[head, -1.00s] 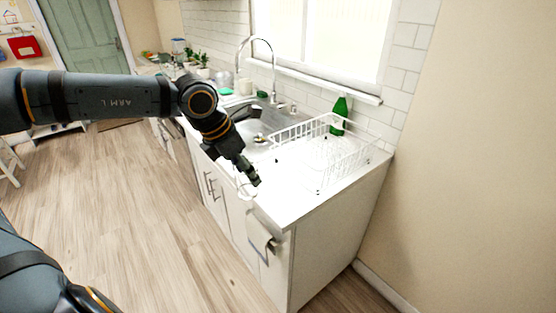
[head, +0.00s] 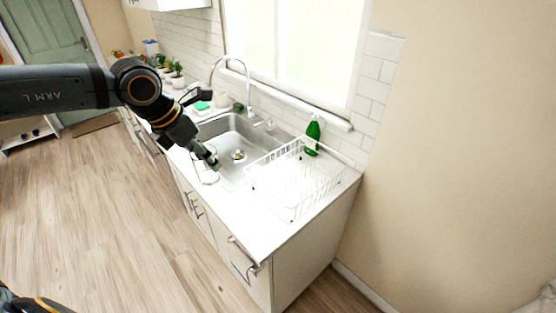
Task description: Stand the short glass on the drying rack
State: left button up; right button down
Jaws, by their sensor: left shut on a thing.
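My left gripper (head: 213,163) reaches in from the left and is shut on the short glass (head: 208,178). The glass is clear and shows only as a faint pale outline below the fingertips, at the counter's front edge by the sink. I cannot tell whether it touches the counter. The white wire drying rack (head: 292,212) stands on the counter to the right of the gripper, apart from it. No glass shows clearly in the rack. My right gripper is not in view.
The steel sink (head: 228,130) with its tall faucet (head: 246,80) lies behind the gripper. A green bottle (head: 313,136) stands behind the rack by the wall. The white counter (head: 240,208) is bare in front of the rack. Potted plants (head: 177,80) stand farther back.

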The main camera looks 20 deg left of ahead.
aim_at(266, 186)
jog(key=i+l+u, duration=0.65)
jog(key=i+l, duration=0.3)
jog(key=i+l+u, duration=0.35)
jog(key=l, duration=0.35)
